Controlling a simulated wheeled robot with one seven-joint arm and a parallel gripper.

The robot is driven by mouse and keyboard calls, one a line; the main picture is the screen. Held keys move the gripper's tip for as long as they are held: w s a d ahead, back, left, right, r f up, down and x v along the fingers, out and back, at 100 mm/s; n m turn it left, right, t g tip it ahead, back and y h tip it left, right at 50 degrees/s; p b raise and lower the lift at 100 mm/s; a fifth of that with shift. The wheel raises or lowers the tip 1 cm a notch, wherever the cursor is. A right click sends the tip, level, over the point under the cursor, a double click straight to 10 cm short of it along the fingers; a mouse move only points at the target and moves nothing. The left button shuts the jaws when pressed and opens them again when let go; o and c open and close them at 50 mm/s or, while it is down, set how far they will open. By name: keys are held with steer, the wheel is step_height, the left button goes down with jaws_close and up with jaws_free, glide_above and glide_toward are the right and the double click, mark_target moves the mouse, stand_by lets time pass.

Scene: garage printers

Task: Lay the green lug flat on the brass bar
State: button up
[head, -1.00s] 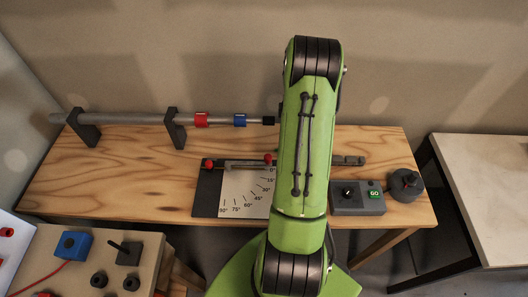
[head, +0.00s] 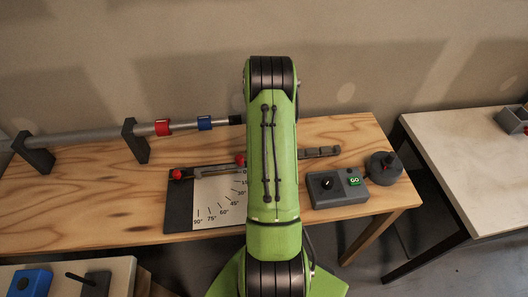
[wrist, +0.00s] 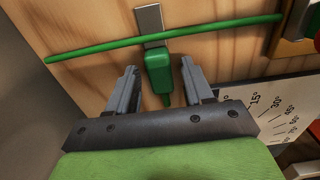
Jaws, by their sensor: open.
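In the wrist view, the green lug (wrist: 158,68) has a blocky green body, with a grey metal tongue (wrist: 150,22) beyond it. A thin green tail runs back from the body toward my gripper. My gripper (wrist: 160,66) is open, with one finger on each side of the green body and a gap visible on both sides. I cannot tell how high the fingers are above the wooden surface. In the head view, my arm hides the gripper and the lug. I cannot make out the brass bar for certain in either view.
A long green rod or cable (wrist: 90,50) crosses the lug. A protractor plate (head: 215,202), a grey control box with a GO button (head: 337,190) and a round dark knob unit (head: 383,166) stand on the wooden bench (head: 90,205). A metal tube (head: 85,135) lies on stands.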

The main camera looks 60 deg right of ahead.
steer(key=shift+r, duration=0.1)
jaws_close()
steer(key=shift+r+p, duration=1.3)
steer(key=shift+r, duration=0.75)
